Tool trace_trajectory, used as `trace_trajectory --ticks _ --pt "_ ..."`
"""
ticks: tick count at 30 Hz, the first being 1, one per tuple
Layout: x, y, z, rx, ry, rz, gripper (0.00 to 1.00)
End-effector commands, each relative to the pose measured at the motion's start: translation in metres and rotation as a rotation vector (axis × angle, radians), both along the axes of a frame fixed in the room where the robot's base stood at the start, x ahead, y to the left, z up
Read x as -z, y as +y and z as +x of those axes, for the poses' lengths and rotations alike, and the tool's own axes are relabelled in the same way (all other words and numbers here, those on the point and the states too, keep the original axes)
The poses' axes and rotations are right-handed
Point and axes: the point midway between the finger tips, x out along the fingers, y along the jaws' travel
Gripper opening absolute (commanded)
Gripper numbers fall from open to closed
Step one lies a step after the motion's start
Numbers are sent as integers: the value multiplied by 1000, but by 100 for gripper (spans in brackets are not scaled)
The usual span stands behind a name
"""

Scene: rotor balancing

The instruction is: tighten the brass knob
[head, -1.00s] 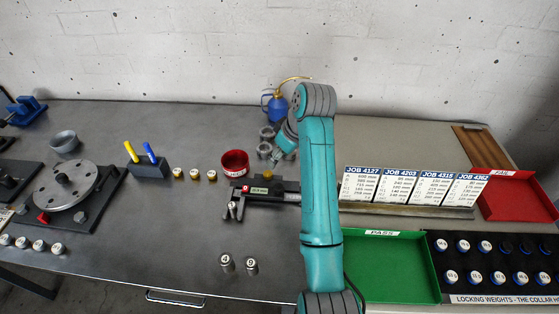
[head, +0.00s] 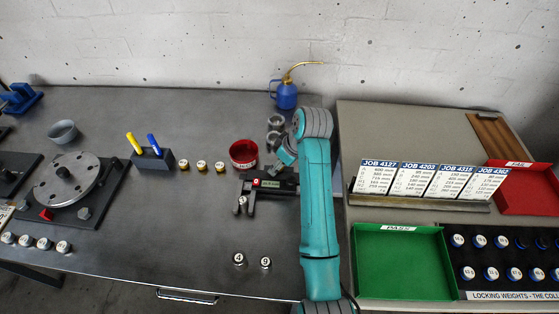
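A dark measuring gauge with a small green display (head: 270,184) lies on the grey bench in the middle of the head view, and a red part shows on its left. The brass knob on top of it is not clearly visible now; the end of my arm covers that spot. My teal arm reaches up over the gauge's right end and bends back down to the left. My gripper (head: 275,169) is at the knob's place just above the display. It is small and dark, and its fingers cannot be made out, nor whether they touch the knob.
A red cup (head: 243,154) stands close behind the gauge on the left. Two numbered weights (head: 239,259) are in front. A green tray (head: 400,262) and job cards (head: 420,178) are on the right.

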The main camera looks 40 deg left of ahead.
Motion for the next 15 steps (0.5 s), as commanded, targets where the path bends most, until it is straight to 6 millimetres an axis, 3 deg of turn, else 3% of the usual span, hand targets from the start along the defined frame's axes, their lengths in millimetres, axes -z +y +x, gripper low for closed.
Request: trace_trajectory --ticks 4,11,15 --pt "0 0 0 0 0 0 56" --pt "0 0 0 0 0 0 1" --pt "0 0 0 1 0 0 0"
